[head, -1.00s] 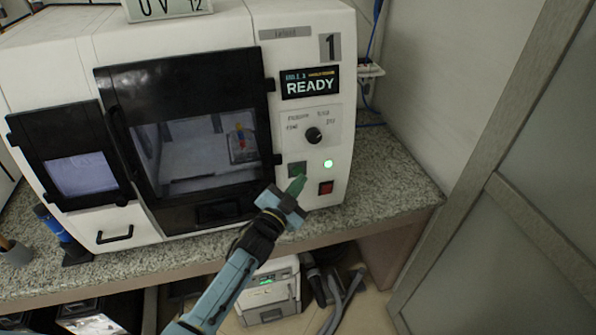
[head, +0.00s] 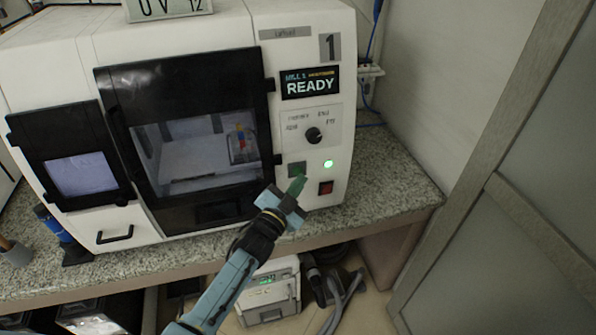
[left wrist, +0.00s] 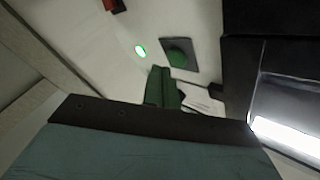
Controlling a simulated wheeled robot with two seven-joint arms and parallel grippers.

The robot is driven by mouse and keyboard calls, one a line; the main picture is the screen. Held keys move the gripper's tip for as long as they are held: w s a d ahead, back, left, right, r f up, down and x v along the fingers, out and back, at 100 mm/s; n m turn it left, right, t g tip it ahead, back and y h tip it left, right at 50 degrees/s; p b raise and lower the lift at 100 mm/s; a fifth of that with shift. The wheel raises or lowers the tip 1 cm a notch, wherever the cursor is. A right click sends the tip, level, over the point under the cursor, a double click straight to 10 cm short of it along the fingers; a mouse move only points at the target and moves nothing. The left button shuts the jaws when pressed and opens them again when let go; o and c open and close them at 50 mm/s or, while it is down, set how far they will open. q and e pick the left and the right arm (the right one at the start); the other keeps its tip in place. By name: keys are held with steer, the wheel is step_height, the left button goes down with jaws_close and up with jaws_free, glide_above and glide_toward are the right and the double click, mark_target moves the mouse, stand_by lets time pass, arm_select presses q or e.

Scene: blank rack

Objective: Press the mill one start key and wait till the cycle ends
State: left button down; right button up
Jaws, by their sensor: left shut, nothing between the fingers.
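Mill one (head: 190,30) is a white machine marked "1" standing on the counter. Its display (head: 310,83) reads READY. Its green start key (left wrist: 178,58) shows on a dark square plate in the left wrist view; in the head view the plate (head: 297,169) is just above my fingertips. A green lamp (head: 328,163) is lit beside it. My left gripper (head: 296,186) has green fingers, shut and empty, close to the key; in the left wrist view the fingers (left wrist: 162,88) look apart from it. My right gripper is not in view.
A red switch (head: 326,188) sits just right of my fingertips. A black knob (head: 313,135) is above the key. The mill's dark windowed door (head: 185,80) is shut, left of the panel. A wall and a grey door frame stand at the right.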

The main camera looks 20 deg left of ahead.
arm_select(q)
steer(key=shift+w, duration=0.1)
stand_by(0.4)
steer(key=shift+w+a, duration=0.25)
steer(key=shift+w, duration=0.05)
